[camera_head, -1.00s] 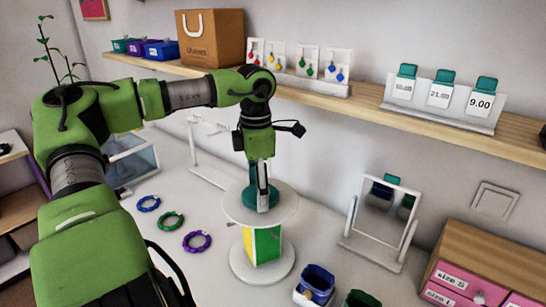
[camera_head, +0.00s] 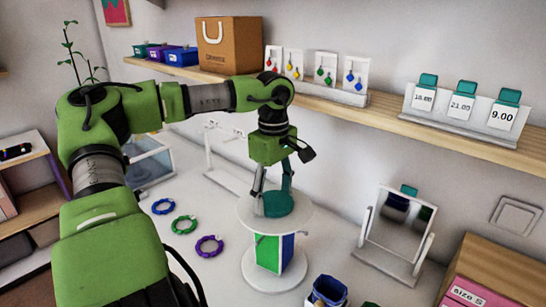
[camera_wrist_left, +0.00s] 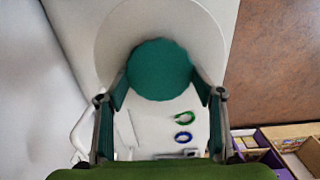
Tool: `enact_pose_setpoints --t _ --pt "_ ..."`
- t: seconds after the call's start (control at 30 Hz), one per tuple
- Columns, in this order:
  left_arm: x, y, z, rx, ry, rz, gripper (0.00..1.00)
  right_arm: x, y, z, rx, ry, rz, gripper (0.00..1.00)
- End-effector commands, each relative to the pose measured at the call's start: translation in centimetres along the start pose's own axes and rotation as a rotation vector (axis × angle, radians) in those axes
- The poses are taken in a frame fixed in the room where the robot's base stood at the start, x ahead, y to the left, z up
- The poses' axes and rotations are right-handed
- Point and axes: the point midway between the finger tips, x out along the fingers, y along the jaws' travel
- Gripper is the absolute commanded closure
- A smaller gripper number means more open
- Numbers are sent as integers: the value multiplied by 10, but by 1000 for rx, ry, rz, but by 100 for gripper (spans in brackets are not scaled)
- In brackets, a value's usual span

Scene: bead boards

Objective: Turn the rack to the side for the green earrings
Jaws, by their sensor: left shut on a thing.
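The rack is a white turning stand (camera_head: 247,222) with a round top, coloured side panels and a teal knob (camera_head: 279,206) on top. Its green panel (camera_head: 268,252) faces front left and its blue panel (camera_head: 288,248) front right. My left gripper (camera_head: 272,193) points down from above and is shut on the knob; in the left wrist view its fingers are on both sides of the knob (camera_wrist_left: 160,70). The green earrings (camera_head: 324,75) hang on a white card on the wall shelf. My right gripper is not in view.
Blue, green and purple bracelets (camera_head: 209,246) lie left of the rack. A small mirror (camera_head: 401,230) stands to its right, and a blue container (camera_head: 328,290) in front. The shelf (camera_head: 420,130) with price cards (camera_head: 462,106) runs behind.

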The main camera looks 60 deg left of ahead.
Motion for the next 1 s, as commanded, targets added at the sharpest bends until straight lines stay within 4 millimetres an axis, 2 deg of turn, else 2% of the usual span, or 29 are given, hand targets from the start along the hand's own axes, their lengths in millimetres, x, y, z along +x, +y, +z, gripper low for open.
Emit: enact_pose_setpoints --t 0.4,0.93,0.97,1.0 --pt "-1 1 0 181 -1 1 78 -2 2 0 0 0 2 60" --pt "-1 1 0 204 1 1 78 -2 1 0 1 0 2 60" --pt "-1 1 0 204 1 2 37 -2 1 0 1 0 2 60" --pt "-1 1 0 204 1 2 26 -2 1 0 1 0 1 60"
